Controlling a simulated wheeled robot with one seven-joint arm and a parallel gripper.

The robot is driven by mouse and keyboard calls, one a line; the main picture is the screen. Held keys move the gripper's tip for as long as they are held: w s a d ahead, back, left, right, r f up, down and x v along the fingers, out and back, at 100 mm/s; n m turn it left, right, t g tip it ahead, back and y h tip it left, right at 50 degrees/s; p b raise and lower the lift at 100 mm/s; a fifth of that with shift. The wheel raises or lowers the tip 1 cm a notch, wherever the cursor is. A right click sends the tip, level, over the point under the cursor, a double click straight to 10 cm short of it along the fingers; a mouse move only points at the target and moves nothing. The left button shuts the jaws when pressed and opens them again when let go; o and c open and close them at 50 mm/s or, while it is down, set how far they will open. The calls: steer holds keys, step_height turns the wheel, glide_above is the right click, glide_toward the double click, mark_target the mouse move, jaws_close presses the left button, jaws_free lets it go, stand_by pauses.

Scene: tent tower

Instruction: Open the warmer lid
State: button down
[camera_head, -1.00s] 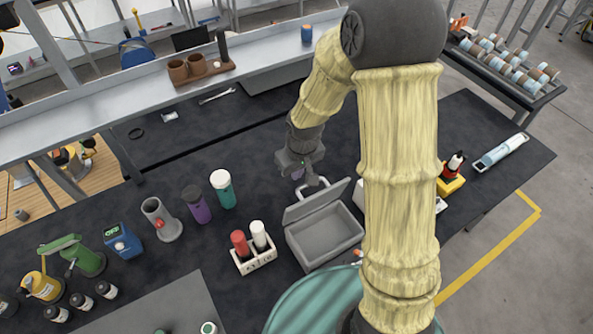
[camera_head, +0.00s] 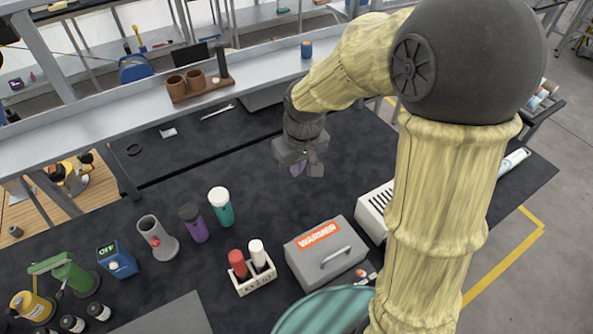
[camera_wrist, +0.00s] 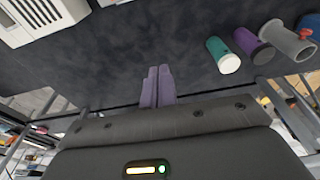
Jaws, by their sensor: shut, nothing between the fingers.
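The warmer (camera_head: 326,253) is a grey box on the dark bench in the head view. Its lid is closed, with an orange WARMER label (camera_head: 318,235) and a grey handle (camera_head: 343,257) on it. My gripper (camera_head: 306,170) is above the bench behind the warmer, apart from it. In the wrist view its purple fingers (camera_wrist: 157,86) are together with nothing between them.
A white slotted box (camera_head: 373,210) stands right of the warmer. A rack with red and white bottles (camera_head: 252,272) stands close on its left. Teal (camera_head: 221,207) and purple (camera_head: 194,223) bottles stand farther left. The bench behind the warmer is mostly clear.

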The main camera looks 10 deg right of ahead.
steer(key=shift+s, duration=0.15)
steer(key=shift+d, duration=0.15)
steer(key=s+d+f+m, duration=0.2)
steer(key=s+d+m, duration=0.2)
steer(key=s+d, duration=0.4)
steer(key=shift+s+d+m+t+h, duration=0.3)
steer(key=shift+s+d+t+h, duration=0.1)
steer(key=shift+s, duration=0.55)
steer(key=shift+d, duration=0.1)
